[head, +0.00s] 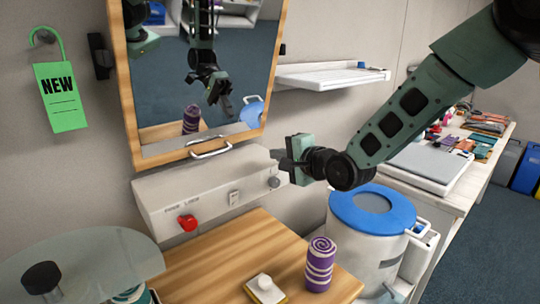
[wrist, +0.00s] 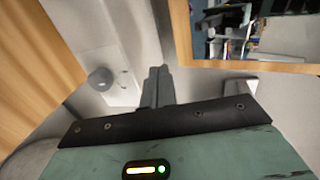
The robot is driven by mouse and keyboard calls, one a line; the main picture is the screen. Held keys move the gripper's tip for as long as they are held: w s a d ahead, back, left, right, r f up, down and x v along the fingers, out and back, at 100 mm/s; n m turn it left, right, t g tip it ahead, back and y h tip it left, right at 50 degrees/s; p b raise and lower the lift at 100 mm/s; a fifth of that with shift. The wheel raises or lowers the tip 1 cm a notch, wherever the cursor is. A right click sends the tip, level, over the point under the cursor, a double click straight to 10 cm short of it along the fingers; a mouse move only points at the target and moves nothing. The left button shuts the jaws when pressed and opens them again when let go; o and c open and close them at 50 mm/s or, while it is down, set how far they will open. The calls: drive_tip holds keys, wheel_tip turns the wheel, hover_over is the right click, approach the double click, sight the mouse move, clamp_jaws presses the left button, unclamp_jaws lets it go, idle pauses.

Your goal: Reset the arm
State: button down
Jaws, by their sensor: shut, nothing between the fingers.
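My arm comes in from the upper right of the head view. My gripper (head: 283,163) points left, just in front of the grey-white wall box and to the right of the mirror's metal handle. In the wrist view my gripper's fingers (wrist: 158,75) are together with nothing between them. The gripper appears apart from the box and the mirror, though the exact gap is hard to tell.
A wood-framed mirror (head: 140,88) hangs above a control box (head: 155,195) with a red knob (head: 187,222). Below, a wooden table (head: 205,265) bears a purple striped roll (head: 320,265) and a white-topped block (head: 264,287). A blue-lidded bin (head: 345,212) stands right.

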drive_tip(key=s+d+f+n+g+h, duration=0.2)
drive_tip(key=s+n+g, duration=0.2)
drive_tip(key=s, duration=0.9)
drive_tip(key=s+d+f+n+g+h, duration=0.2)
drive_tip(key=s+n, duration=0.6)
drive_tip(key=s, duration=0.5)
drive_tip(key=s+d+f+n+g+h, duration=0.1)
drive_tip(key=s+n+g+h, duration=0.3)
drive_tip(key=s, duration=1)
drive_tip(key=f+n+g, duration=0.1)
drive_tip(key=n+g, duration=0.2)
drive_tip(key=shift+d+f+b, duration=0.25)
drive_tip(key=shift+d+b, duration=0.15)
drive_tip(key=shift+w, duration=0.1)
